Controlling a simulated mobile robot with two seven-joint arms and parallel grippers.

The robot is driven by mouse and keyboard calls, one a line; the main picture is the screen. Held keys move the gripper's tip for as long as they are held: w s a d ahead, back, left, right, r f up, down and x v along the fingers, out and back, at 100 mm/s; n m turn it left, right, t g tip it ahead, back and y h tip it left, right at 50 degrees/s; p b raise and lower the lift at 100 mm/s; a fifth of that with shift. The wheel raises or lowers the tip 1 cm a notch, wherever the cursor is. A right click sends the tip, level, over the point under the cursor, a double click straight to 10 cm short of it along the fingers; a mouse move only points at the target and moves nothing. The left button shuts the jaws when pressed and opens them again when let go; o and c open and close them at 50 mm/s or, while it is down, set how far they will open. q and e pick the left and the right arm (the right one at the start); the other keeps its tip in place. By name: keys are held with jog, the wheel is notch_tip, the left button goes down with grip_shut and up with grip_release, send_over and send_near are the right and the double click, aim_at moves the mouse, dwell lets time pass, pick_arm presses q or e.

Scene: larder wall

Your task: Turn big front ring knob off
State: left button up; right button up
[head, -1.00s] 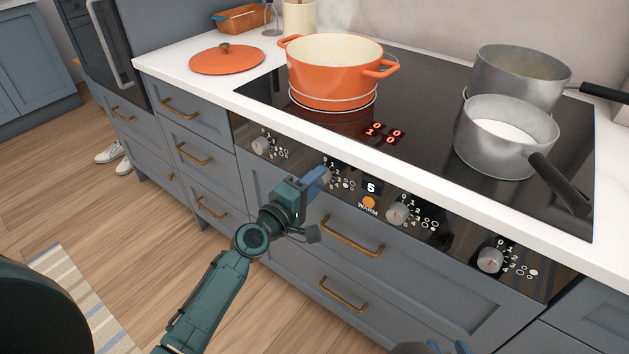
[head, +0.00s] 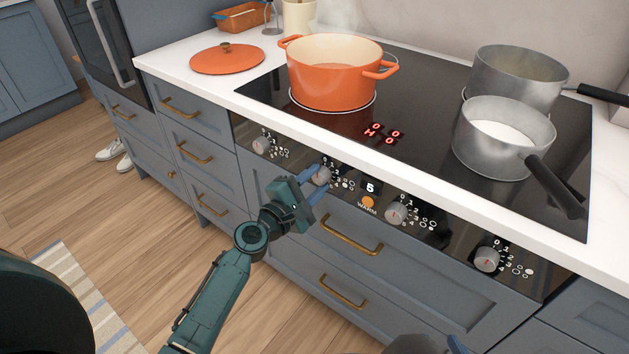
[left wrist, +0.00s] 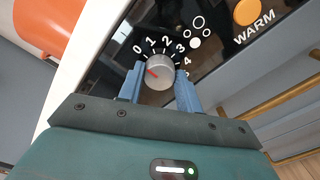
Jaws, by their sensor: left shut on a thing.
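My left gripper (head: 316,180) is shut on the second knob from the left (head: 322,175) on the stove's front panel. In the left wrist view its two blue fingers stand either side of this round grey knob (left wrist: 160,72). The knob's red pointer is turned to the upper left, toward the 0 end of its scale. The red display (head: 384,133) reads 0 and 0 above, H and 0 below.
Other knobs sit on the panel at the left (head: 262,146), right of middle (head: 396,213) and right (head: 487,260). An orange pot (head: 335,75) steams on the hob. Two grey pans (head: 490,140) stand right, handles toward the front and right. Brass drawer handles (head: 350,234) stick out below.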

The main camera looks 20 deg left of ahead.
dwell(0.4)
pick_arm(q)
jog(key=o, duration=0.8)
jog(key=shift+c, duration=0.2)
jog(key=shift+o, duration=1.1)
pick_arm(e)
jog(key=shift+w, duration=0.1)
jog(key=shift+r, duration=0.1)
pick_arm(q)
jog(key=b+v, duration=0.2)
jog(key=v, duration=1.1)
pick_arm(e)
jog(key=shift+s+d+r+t, duration=0.2)
jog(key=shift+d+r+t, duration=0.05)
jog(key=shift+d+t, duration=0.2)
pick_arm(q)
jog(key=shift+s, duration=0.1)
